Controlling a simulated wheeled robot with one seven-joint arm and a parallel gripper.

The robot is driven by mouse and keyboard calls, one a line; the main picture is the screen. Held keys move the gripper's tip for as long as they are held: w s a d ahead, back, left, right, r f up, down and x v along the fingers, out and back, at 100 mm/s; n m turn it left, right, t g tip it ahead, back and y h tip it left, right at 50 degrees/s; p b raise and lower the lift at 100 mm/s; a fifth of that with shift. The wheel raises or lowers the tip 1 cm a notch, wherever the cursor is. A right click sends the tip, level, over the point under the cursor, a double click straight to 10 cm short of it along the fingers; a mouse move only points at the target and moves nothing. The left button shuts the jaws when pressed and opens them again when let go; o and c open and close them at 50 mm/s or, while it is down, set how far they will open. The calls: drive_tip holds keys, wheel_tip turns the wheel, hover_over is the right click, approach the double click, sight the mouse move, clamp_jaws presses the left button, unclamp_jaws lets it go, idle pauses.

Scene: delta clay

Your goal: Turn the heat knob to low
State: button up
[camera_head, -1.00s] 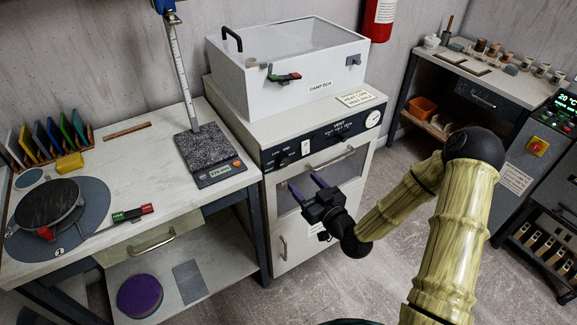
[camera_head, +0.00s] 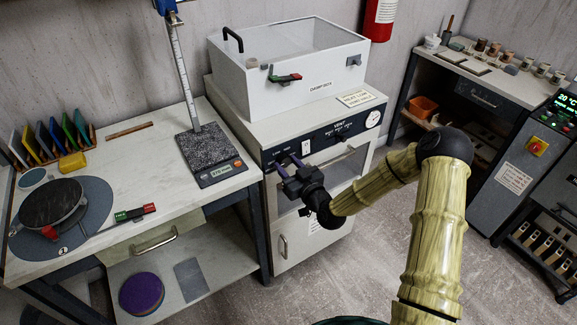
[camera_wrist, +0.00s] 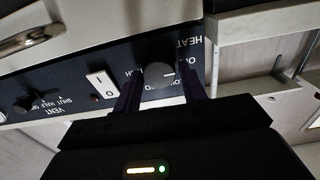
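The heat knob (camera_wrist: 158,75) is a dark round knob with a short white pointer line on the cabinet's black control panel (camera_wrist: 75,85). In the wrist view the pointer line lies toward the right, and the lettering around the knob is partly hidden by my fingers. My gripper (camera_wrist: 161,92) is open, with one finger on each side of the knob and narrow gaps showing. In the head view my gripper (camera_head: 284,164) is at the left part of the panel (camera_head: 322,141) and hides the knob. Whether the fingertips touch the knob cannot be told.
A white rocker switch (camera_wrist: 102,84) and the vent knob (camera_wrist: 30,104) share the panel. A metal handle (camera_wrist: 30,40) is close by. The damp box (camera_head: 290,75) stands on top of the cabinet. The worktable (camera_head: 130,180) is to the left.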

drive_tip(key=c, duration=0.5)
drive_tip(key=shift+m, duration=0.4)
drive_tip(key=m+b, duration=0.1)
drive_tip(key=m, duration=0.4)
drive_tip(key=shift+d, duration=0.1)
drive_tip(key=m, duration=0.6)
idle(0.3)
drive_tip(key=o, duration=1)
drive_tip(key=shift+w+f, duration=0.1)
